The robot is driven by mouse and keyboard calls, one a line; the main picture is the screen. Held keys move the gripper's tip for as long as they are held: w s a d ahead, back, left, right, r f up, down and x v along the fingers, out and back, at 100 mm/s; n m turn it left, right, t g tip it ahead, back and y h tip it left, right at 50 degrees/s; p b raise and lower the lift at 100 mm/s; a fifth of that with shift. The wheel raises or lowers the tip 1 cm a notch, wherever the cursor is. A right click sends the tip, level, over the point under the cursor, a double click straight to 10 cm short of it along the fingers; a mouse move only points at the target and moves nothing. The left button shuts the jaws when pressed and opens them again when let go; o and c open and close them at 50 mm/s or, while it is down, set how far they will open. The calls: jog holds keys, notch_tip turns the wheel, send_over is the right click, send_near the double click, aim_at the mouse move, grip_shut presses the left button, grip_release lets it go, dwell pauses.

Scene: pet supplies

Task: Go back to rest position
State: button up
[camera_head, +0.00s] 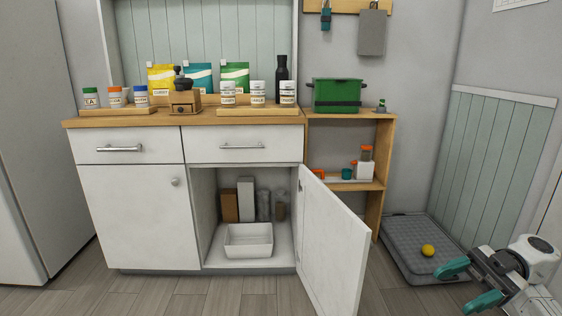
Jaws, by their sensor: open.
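My gripper (468,284) is at the lower right of the head view, with teal fingertips spread apart and nothing between them. It is at the near side of the grey pet mat (404,245), on which a yellow ball (428,250) lies. In the picture the upper fingertip is just below and right of the ball; I cannot tell if they are at the same depth. My arm enters from the right edge.
The white cabinet (125,208) has its right door (331,243) swung open toward me, left of my gripper. A white bin (249,240) sits inside. A wooden shelf (344,186) with a green box (337,94) stands beside it. Floor in front is clear.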

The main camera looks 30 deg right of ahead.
jog(key=w+a+r+m+t+h, duration=0.2)
jog(key=w+a+r+m+t, duration=0.15)
jog(key=w+r+t, duration=0.45)
jog(key=w+a+r+m+t+h, duration=0.25)
jog(key=w+m+t, duration=0.25)
jog(key=w+t, duration=0.55)
jog(key=w+d+f+m+t+h, duration=0.2)
jog(key=w+f+m+h, duration=0.15)
jog(key=m+h, duration=1)
jog(key=s+a+f+m+g+h, duration=0.1)
jog(key=s+a+f+g+h, duration=0.15)
jog(key=f+g, duration=0.65)
jog(key=s+a+f+m+g+h, duration=0.15)
jog(key=a+f+g, duration=0.25)
jog(key=f, duration=1)
jog(key=s+a+f+n+g+y, duration=0.1)
jog(key=s+a+f+n+g, duration=0.25)
jog(key=s, duration=0.55)
jog(key=s+a+f+n+g+y, duration=0.1)
jog(key=s+a+f+g+y, duration=0.2)
jog(key=s+f, duration=0.4)
jog(key=s+a+f+n+g, duration=0.2)
jog(key=s+a+f+g, duration=0.25)
jog(key=s, duration=0.55)
notch_tip(320, 180, up, 32)
jog(key=p, duration=3)
jog(key=shift+d+f+p, duration=0.25)
jog(key=shift+d+p, duration=0.1)
jog(key=shift+d, duration=0.05)
